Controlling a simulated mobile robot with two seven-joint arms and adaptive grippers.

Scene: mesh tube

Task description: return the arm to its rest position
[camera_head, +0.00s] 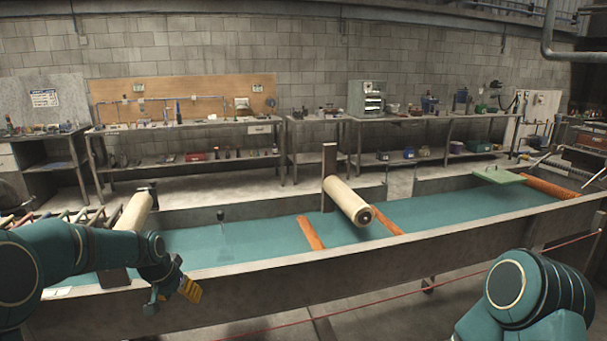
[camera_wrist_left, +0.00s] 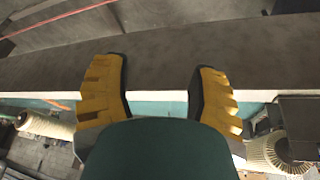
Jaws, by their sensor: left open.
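My left arm comes in from the left in the head view. Its left gripper (camera_head: 174,294), with yellow fingers, hangs at the near wall of the long trough. In the left wrist view the left gripper (camera_wrist_left: 160,70) has its two yellow fingers apart, with nothing between them but the grey wall and its pale edge behind. My right arm shows only as a teal link at the lower right of the head view; its gripper is out of frame.
The trough's near wall (camera_head: 400,256) runs across the front. A cream roll (camera_head: 347,201) stands over the teal trough floor (camera_head: 265,232); another cream roll (camera_head: 134,212) is behind my left arm. Orange bars (camera_head: 310,233) cross the trough. Cluttered benches (camera_head: 180,126) line the back wall.

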